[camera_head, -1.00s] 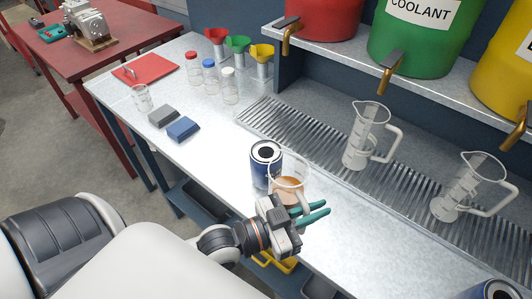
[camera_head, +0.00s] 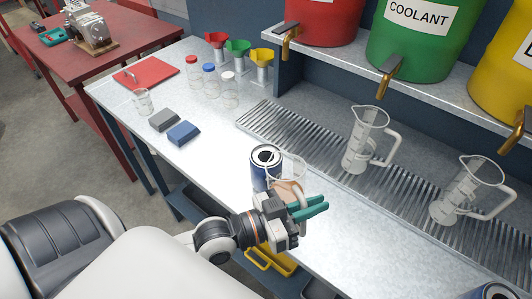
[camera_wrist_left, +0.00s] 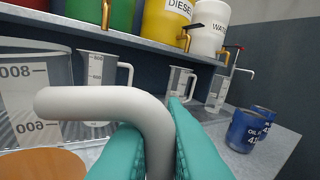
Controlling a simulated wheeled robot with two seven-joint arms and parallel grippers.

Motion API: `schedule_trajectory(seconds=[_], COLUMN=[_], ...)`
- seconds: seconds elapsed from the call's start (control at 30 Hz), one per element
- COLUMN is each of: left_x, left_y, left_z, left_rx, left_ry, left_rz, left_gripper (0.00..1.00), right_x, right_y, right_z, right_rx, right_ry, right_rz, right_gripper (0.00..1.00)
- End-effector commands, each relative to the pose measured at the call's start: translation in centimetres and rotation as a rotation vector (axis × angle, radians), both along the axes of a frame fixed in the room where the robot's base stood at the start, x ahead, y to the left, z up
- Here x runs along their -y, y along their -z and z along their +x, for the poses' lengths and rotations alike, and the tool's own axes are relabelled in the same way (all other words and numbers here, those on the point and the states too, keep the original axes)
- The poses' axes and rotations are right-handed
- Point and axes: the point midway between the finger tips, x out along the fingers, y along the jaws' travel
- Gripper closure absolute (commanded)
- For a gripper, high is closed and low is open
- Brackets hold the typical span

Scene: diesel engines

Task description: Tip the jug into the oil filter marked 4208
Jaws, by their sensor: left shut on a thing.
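My left gripper (camera_head: 316,207) has its green fingers shut on the handle of a clear jug (camera_head: 299,170) with brown liquid (camera_head: 286,192) low inside. The jug is held above the bench, its rim beside and partly over a blue oil filter (camera_head: 259,178) with a dark round opening in its top. That filter's number is not readable. Another blue filter (camera_head: 490,292) is cut off at the bottom right. In the left wrist view the jug handle (camera_wrist_left: 110,102) crosses in front. Two blue filters (camera_wrist_left: 247,130) stand at the right, their numbers only partly legible. My right gripper is not in view.
Two empty clear jugs (camera_head: 366,140) (camera_head: 468,190) stand on the drain grate (camera_head: 310,145). Coolant and other drums (camera_head: 420,45) with brass taps sit on the shelf above. Grey and blue blocks (camera_head: 183,132), small bottles (camera_head: 209,80) and funnels (camera_head: 238,50) are farther back.

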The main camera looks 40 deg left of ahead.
Motion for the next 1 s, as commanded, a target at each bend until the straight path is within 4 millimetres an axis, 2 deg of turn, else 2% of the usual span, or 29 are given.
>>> schedule_trajectory(seconds=[0.3, 0.6, 1.0], left_x=[-1.3, -2.7, -4.7], left_y=[-1.4, -2.1, -4.9], left_z=[0.9, 1.9, 3.2], left_rx=[-0.083, -0.168, -0.285], left_ry=[0.0, 0.0, -0.001], left_rz=[-0.131, -0.256, -0.424], left_gripper=[1.0, 1.0, 1.0], right_x=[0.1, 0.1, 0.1], right_y=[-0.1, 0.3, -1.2], right_z=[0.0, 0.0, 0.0], right_rx=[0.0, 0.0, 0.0], right_ry=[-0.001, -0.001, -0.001], right_rz=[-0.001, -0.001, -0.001], right_gripper=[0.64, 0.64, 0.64])
